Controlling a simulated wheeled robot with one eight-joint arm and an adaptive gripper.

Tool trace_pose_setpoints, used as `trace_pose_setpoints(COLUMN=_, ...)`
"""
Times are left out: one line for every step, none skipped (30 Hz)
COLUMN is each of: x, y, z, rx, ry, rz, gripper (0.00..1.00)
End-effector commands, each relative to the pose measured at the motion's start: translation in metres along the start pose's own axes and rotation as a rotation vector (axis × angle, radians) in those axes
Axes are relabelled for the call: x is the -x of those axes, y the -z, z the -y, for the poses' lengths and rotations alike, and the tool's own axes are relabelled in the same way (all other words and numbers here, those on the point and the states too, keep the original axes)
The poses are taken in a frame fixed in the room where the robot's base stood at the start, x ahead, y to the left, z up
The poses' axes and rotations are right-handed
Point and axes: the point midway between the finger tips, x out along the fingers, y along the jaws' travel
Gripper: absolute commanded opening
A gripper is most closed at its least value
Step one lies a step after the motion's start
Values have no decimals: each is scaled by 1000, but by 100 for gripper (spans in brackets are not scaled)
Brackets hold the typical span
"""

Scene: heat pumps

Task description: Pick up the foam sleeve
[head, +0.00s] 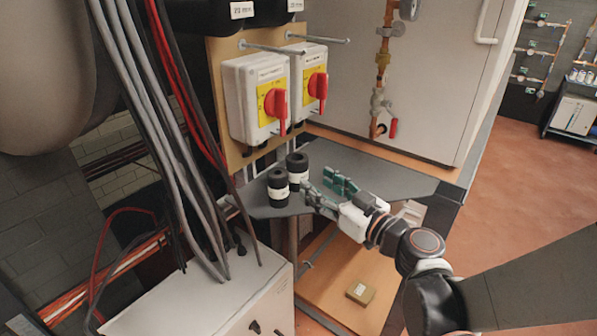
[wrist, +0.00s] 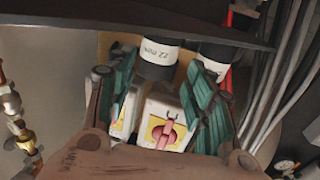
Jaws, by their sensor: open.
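Two black foam sleeves with white label bands stand upright side by side on a dark grey shelf (head: 375,172). The nearer sleeve (head: 278,188) is at the shelf's left front; the other sleeve (head: 297,168) stands just behind and to its right. My gripper (head: 321,186) is open and empty, with teal finger pads, just right of the sleeves and pointing at them. In the wrist view, which is upside down, one sleeve (wrist: 158,58), its label reading 22 mm, appears between the fingers and beyond the tips. The other sleeve (wrist: 222,54) is partly hidden behind the right finger.
Two white switch boxes (head: 255,95) with red knobs are mounted on a wooden board behind the shelf. Grey and red cables (head: 165,120) hang to the left. A brass valve (head: 380,105) is at the back. A small box (head: 360,293) lies on the lower wooden surface.

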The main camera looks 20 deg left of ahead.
Motion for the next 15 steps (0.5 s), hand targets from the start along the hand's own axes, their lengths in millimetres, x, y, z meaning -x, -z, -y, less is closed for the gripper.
trace_pose_setpoints(x=-9, y=0, z=1, rx=0, ry=3, rz=0, gripper=48)
trace_pose_setpoints(x=-13, y=0, z=1, rx=0, ry=2, rz=0, gripper=48)
trace_pose_setpoints(x=-18, y=0, z=1, rx=0, ry=2, rz=0, gripper=48)
trace_pose_setpoints(x=-22, y=0, z=0, rx=0, ry=2, rz=0, gripper=48)
trace_pose_setpoints(x=-24, y=0, z=0, rx=0, ry=2, rz=0, gripper=48)
trace_pose_setpoints(x=-27, y=0, z=0, rx=0, ry=1, rz=0, gripper=48)
trace_pose_setpoints(x=-28, y=0, z=0, rx=0, ry=1, rz=0, gripper=48)
trace_pose_setpoints(x=-30, y=0, z=0, rx=0, ry=0, rz=1, gripper=48)
trace_pose_setpoints(x=-31, y=0, z=0, rx=0, ry=0, rz=1, gripper=48)
trace_pose_setpoints(x=-32, y=0, z=0, rx=0, ry=0, rz=1, gripper=48)
trace_pose_setpoints(x=-33, y=0, z=0, rx=0, ry=0, rz=1, gripper=48)
trace_pose_setpoints(x=-36, y=1, z=0, rx=0, ry=0, rz=1, gripper=48)
trace_pose_setpoints(x=-39, y=1, z=0, rx=0, ry=1, rz=1, gripper=48)
trace_pose_setpoints(x=-42, y=2, z=0, rx=0, ry=1, rz=1, gripper=48)
trace_pose_setpoints(x=-47, y=2, z=0, rx=0, ry=2, rz=1, gripper=48)
